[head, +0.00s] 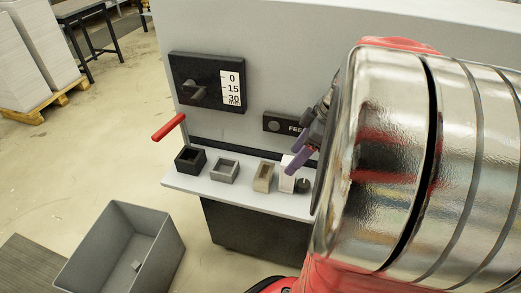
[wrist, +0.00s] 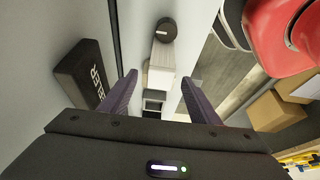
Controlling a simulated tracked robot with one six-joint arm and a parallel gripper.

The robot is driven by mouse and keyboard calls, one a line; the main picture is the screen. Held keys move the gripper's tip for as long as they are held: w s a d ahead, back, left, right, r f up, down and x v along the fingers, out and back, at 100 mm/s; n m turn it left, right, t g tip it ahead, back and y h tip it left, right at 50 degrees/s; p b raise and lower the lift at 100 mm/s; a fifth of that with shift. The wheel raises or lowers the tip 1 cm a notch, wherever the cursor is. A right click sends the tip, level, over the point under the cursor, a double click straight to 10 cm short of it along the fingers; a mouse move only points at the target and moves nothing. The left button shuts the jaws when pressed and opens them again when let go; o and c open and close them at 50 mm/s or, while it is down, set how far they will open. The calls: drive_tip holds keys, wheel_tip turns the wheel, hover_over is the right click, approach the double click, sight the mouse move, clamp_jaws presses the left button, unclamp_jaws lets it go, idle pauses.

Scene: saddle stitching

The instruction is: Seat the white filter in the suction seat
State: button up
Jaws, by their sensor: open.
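The white filter (head: 287,180) is a pale upright block on the shelf, between a beige block and a dark round knob. In the wrist view the filter (wrist: 161,56) shows between my fingers. My gripper (head: 296,162) has purple fingers, open and empty, close above the filter; I cannot tell if they touch it. Two open square holders stand to the left on the shelf: a grey one (head: 225,180) and a black one (head: 203,168). No readable mark shows which is the suction seat.
The beige block (head: 263,187) stands close left of the filter, the dark knob (head: 303,186) close right. A black label block (head: 285,124) is on the wall behind. A red handle (head: 168,127) juts out at left. A grey bin (head: 160,254) stands on the floor.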

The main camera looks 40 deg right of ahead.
drive_tip(key=shift+x, duration=2.6)
drive_tip(key=shift+s+d+f, duration=0.1)
drive_tip(key=shift+s, duration=0.05)
drive_tip(key=shift+c, duration=0.4)
drive_tip(key=c, duration=1.2)
wheel_tip(320, 180, up, 10)
drive_tip(key=shift+r, duration=0.1)
